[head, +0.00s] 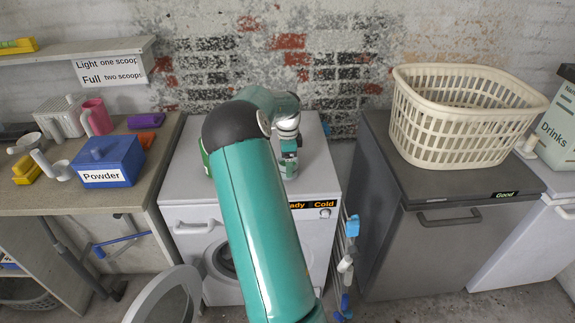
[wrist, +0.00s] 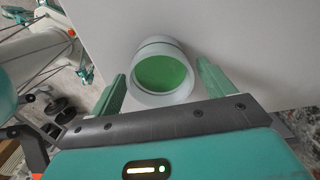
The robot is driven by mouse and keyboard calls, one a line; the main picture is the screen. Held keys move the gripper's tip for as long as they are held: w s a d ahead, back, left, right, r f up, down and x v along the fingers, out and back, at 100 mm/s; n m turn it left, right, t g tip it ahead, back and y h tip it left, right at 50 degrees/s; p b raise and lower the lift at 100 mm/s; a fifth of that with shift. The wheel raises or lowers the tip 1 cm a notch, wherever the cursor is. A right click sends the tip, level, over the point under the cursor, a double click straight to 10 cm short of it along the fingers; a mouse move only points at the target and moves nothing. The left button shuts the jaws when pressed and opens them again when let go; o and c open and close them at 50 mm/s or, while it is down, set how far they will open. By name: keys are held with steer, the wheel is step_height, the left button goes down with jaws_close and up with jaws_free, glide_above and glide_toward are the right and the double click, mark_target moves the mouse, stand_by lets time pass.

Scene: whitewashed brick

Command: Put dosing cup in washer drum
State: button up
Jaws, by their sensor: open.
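A white round cup with a green inside, which looks like the dosing cup (wrist: 152,97), sits between the two green fingers of my gripper (wrist: 162,72) in the wrist view. The fingers are apart on either side of it. In the head view my gripper (head: 289,165) is low over the white washer top (head: 315,165), and I cannot make out the cup there. The washer's round door (head: 165,297) stands open at the front. The drum opening (head: 218,260) shows in part, its right side hidden behind my arm.
A wooden bench (head: 100,196) at left carries a blue Powder box (head: 105,165), a pink jug (head: 96,117) and white scoops. A grey machine (head: 430,240) at right bears a cream basket (head: 450,120). A rack with blue clips (head: 347,255) stands in the gap beside the washer.

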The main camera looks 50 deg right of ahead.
step_height(320, 180, up, 12)
steer(key=w+a+r+n+t, duration=0.15)
steer(key=a+r+n, duration=0.45)
steer(key=a, duration=0.7)
steer(key=s+a+r+n+t, duration=0.15)
steer(key=a+n, duration=0.25)
steer(key=a, duration=0.4)
steer(key=s+a+r+n, duration=0.1)
steer(key=a+r+n, duration=0.2)
steer(key=a, duration=0.5)
steer(key=s+a+f+n+t, duration=0.1)
steer(key=s+a+n, duration=0.5)
steer(key=a, duration=0.4)
steer(key=s+a+f+n+t, duration=0.1)
steer(key=s+a+n, duration=0.6)
steer(key=a, duration=0.3)
steer(key=shift+f+n+t, duration=0.3)
steer(key=shift+n, duration=0.4)
